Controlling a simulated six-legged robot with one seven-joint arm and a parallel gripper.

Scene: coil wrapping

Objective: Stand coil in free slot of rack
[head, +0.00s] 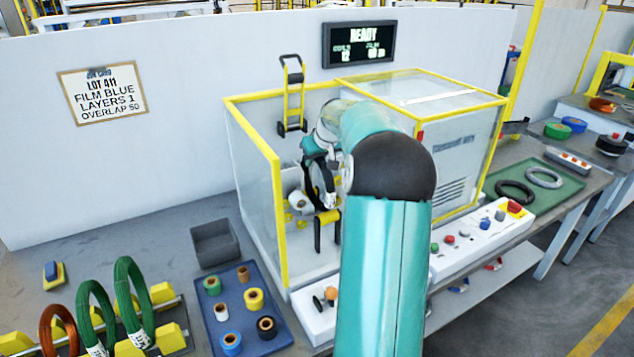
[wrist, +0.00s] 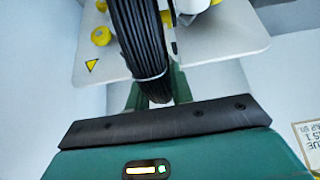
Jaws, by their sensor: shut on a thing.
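A black coil (wrist: 140,40) with a pale tie band fills the upper middle of the wrist view. My gripper (wrist: 157,92) is shut on its near edge, one green finger on each side. In the head view the coil (head: 320,181) stands upright inside the yellow-framed wrapping machine, partly hidden by my arm. The gripper itself is mostly hidden there. The rack (head: 170,338), with yellow blocks, is at the bottom left of the head view. It holds a copper-coloured coil (head: 58,330) and two green coils (head: 130,300), all upright. The rack is cut off by the frame.
The machine's clear walls and yellow frame (head: 278,225) surround the coil. A blue tray (head: 245,335) with several film rolls and an empty grey bin (head: 215,243) lie between machine and rack. A control panel (head: 480,236) runs along the front right. A screen (head: 358,45) reads READY.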

